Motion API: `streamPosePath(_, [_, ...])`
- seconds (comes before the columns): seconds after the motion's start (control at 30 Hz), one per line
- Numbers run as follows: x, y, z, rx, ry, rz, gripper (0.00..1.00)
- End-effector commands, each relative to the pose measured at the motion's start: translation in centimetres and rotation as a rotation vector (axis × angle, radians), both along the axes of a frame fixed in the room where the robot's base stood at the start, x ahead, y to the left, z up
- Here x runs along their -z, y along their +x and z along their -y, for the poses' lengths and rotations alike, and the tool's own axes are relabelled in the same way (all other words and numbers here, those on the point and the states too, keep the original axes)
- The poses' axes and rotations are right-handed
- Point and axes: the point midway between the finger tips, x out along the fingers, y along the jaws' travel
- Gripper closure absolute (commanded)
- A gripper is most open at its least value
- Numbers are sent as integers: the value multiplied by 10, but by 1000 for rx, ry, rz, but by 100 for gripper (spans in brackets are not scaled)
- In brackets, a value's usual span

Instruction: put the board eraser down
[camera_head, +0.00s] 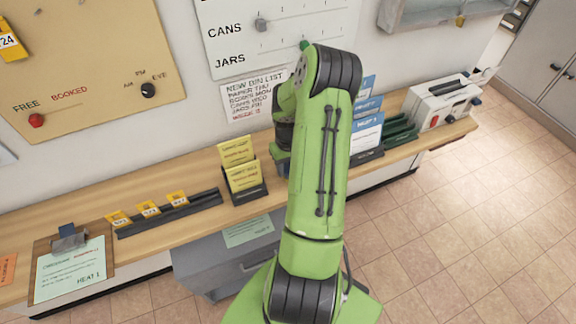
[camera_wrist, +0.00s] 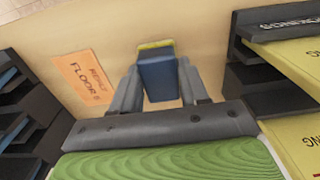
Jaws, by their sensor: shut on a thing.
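The board eraser (camera_wrist: 158,78), a dark blue block with a yellow-green edge at its far end, is between the fingers of my gripper (camera_wrist: 159,68) in the wrist view. Both grey fingers are shut on its sides. A pale wooden surface lies beyond it; I cannot tell whether the eraser touches that surface.
In the wrist view an orange paper label (camera_wrist: 84,80) lies left of the eraser. A black holder with yellow cards (camera_wrist: 292,62) is close on the right. Black racks (camera_wrist: 20,125) stand at left. The wooden counter (camera_head: 150,190) runs along the wall.

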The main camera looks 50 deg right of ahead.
Motion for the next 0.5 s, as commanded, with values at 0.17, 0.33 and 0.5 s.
streamPosePath(0.17, [0,0,0,0,0,0,31])
streamPosePath(0.33, [0,0,0,0,0,0,30])
streamPosePath(0.5, [3,0,0,1,2,1,30])
